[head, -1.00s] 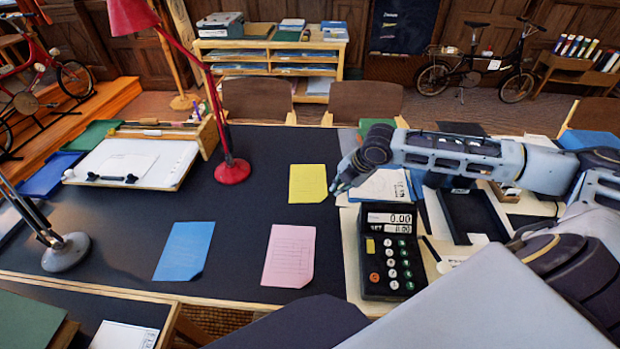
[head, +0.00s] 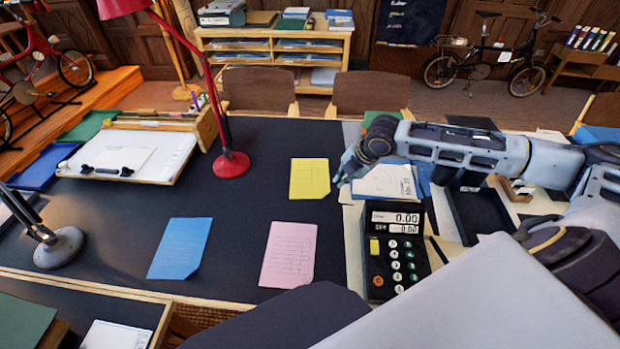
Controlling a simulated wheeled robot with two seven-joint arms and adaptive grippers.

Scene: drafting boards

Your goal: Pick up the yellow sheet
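The yellow sheet (head: 310,178) lies flat on the dark desk top, left of my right gripper. My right gripper (head: 340,181) is at the end of the arm coming in from the right, just beside the sheet's right edge. Its fingers are small and partly hidden by the wrist, so I cannot tell whether they are open or shut. The sheet shows no sign of being lifted. My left gripper is not in view.
A blue sheet (head: 180,248) and a pink sheet (head: 289,254) lie nearer on the desk. A red lamp (head: 232,164) stands left of the yellow sheet. A black calculator (head: 393,250) stands on the right. The desk between the sheets is clear.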

